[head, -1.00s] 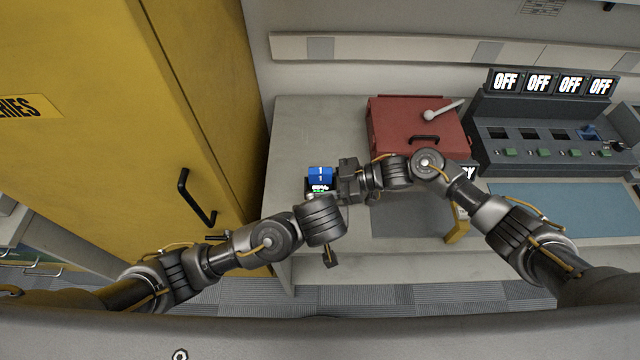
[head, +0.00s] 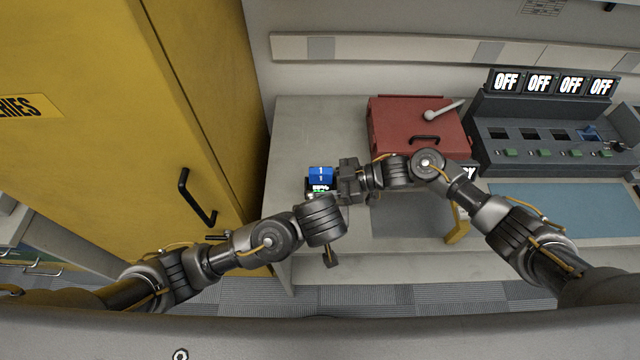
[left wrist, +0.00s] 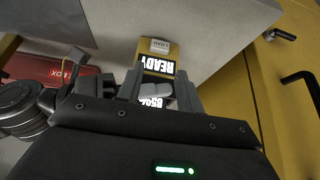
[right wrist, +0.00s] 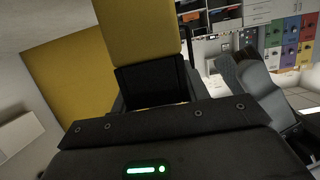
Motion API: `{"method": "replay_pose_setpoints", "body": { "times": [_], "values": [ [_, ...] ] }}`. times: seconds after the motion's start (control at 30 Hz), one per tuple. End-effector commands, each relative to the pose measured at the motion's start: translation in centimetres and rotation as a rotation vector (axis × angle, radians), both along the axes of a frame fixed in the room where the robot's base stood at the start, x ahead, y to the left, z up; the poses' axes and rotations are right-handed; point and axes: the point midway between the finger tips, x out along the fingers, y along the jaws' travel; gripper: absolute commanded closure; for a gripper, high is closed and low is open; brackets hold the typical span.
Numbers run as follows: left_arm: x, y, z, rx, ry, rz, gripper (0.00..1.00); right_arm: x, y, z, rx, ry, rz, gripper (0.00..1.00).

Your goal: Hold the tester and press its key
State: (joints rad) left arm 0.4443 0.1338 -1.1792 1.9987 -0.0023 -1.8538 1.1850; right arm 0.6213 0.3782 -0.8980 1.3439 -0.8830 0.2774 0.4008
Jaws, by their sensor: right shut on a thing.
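The tester is yellow in the left wrist view (left wrist: 158,50), with a lit READY screen, a LOAD label and a second screen showing a percentage. Contact with the key cannot be told. The left hand hides the tester's lower part in the head view.
A red box (head: 405,120) stands on the grey bench (head: 300,120). The charger rack (head: 545,135) with several OFF displays is at the right, behind a blue mat (head: 570,208). A tall yellow cabinet (head: 100,120) stands at the left. A yellow item (head: 457,226) lies near my right arm.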

Motion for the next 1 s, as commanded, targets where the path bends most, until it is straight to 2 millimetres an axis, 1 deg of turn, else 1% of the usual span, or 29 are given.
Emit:
{"method": "replay_pose_setpoints", "body": {
  "times": [0.03,0.2,0.3,1.0],
  "values": [
    [0.0,0.0,0.0,0.0,0.0,0.0,0.66,0.01,-0.01,-0.01,0.0,0.0,0.0,0.82],
    [0.0,0.0,0.0,0.0,0.0,0.0,0.89,0.01,-0.01,-0.01,0.0,0.0,0.0,0.82],
    [0.0,-0.01,0.0,0.0,0.0,0.0,1.0,0.01,-0.01,-0.01,0.0,0.0,0.0,0.82],
    [0.0,0.0,0.0,0.0,0.0,0.0,1.0,0.01,-0.02,-0.02,0.0,0.0,0.0,0.82]
  ]
}}
